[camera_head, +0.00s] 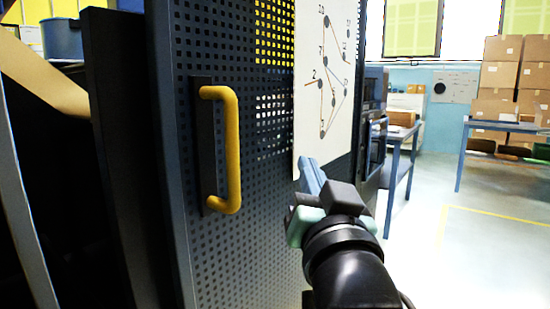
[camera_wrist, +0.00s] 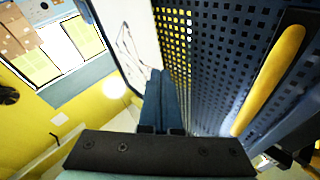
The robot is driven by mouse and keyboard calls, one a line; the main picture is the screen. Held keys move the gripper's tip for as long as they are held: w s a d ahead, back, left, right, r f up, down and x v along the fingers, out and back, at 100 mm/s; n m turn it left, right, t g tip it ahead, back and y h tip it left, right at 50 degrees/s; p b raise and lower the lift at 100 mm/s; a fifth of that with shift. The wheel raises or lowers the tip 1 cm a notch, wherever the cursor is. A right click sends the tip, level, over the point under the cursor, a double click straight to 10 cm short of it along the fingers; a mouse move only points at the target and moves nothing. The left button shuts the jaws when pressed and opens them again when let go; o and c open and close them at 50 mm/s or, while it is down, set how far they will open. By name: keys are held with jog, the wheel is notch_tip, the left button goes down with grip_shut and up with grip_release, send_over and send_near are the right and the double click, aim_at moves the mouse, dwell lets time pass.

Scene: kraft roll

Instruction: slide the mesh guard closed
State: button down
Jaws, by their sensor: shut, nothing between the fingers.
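The mesh guard (camera_head: 265,185) is a dark perforated panel that fills the middle of the head view. A yellow bar handle (camera_head: 232,150) stands upright on a dark plate near its left edge. My gripper (camera_head: 310,170) is in front of the panel, to the right of the handle and apart from it. Its blue fingers are together with nothing between them. In the wrist view the fingers (camera_wrist: 160,95) point along the mesh guard (camera_wrist: 225,60), and the yellow handle (camera_wrist: 270,80) is to their right. Whether the fingertips touch the panel I cannot tell.
A white sheet with a line diagram (camera_head: 325,75) is on the panel's right part. Left of the panel is a dark opening with a brown paper strip (camera_head: 40,75). Blue tables (camera_head: 495,125) and stacked boxes (camera_head: 515,75) stand at the right. The floor (camera_head: 480,230) there is clear.

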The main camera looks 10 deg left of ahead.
jog(key=w+f+m+g+y+p, duration=0.1)
jog(key=w+f+g+y+p, duration=0.25)
jog(key=w+f+g, duration=0.2)
jog(key=m+g+y+p, duration=0.4)
jog(key=g+y+p, duration=0.6)
jog(key=p, duration=0.3)
send_near(242, 203)
jog(key=shift+t, duration=0.25)
jog(key=a, duration=0.2)
jog(key=a+r, duration=0.1)
jog(key=a, duration=0.2)
jog(key=a+r, duration=0.1)
jog(key=a, duration=0.1)
jog(key=shift+s+a, duration=0.1)
jog(key=shift+a, duration=0.2)
jog(key=shift+s+a+r, duration=0.15)
jog(key=shift+s+a, duration=0.25)
jog(key=shift+s, duration=0.35)
